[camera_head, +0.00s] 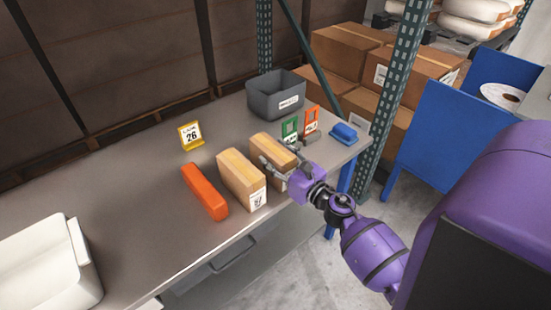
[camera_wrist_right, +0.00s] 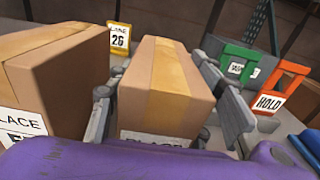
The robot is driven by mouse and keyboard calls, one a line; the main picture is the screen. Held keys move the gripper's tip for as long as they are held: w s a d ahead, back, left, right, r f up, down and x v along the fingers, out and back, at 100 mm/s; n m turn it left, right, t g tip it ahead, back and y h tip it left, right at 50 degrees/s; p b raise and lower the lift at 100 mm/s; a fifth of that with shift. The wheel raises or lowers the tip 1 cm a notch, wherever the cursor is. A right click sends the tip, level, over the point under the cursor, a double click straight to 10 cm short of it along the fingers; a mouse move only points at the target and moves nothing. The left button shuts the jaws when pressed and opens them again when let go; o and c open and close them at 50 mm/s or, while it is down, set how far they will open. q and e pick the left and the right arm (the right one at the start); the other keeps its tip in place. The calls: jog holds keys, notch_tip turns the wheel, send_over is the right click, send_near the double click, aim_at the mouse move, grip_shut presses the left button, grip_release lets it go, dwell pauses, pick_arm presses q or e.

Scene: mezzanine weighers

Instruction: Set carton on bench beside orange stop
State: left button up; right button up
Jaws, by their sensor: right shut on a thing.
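The orange stop (camera_head: 204,192) is a long bar lying on the bench (camera_head: 150,215). A brown carton with a tan tape strip (camera_head: 240,178) stands on the bench just right of the stop; it shows at the left in the wrist view (camera_wrist_right: 52,75). My right gripper (camera_head: 279,155) is shut on a second, similar carton (camera_head: 266,147), right of the first. In the wrist view this held carton (camera_wrist_right: 168,85) sits between the two fingers, with a gap to the first carton. Whether it touches the bench I cannot tell. My left gripper is not in view.
A dark grey bin (camera_head: 276,98), a green sign holder (camera_head: 290,130), an orange HOLD sign holder (camera_wrist_right: 277,88) and a blue object (camera_head: 344,133) stand near the bench's right end. A yellow 26 sign (camera_head: 191,136) is behind the stop. A white tub (camera_head: 45,265) is at left.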

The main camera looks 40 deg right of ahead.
jog(key=o, duration=1.2)
jog(key=shift+f, duration=0.2)
pick_arm(q)
jog(key=shift+s+a+f, duration=0.1)
jog(key=shift+s+f, duration=0.2)
jog(key=shift+s, duration=0.2)
pick_arm(e)
jog(key=o, duration=0.4)
jog(key=shift+r, duration=0.1)
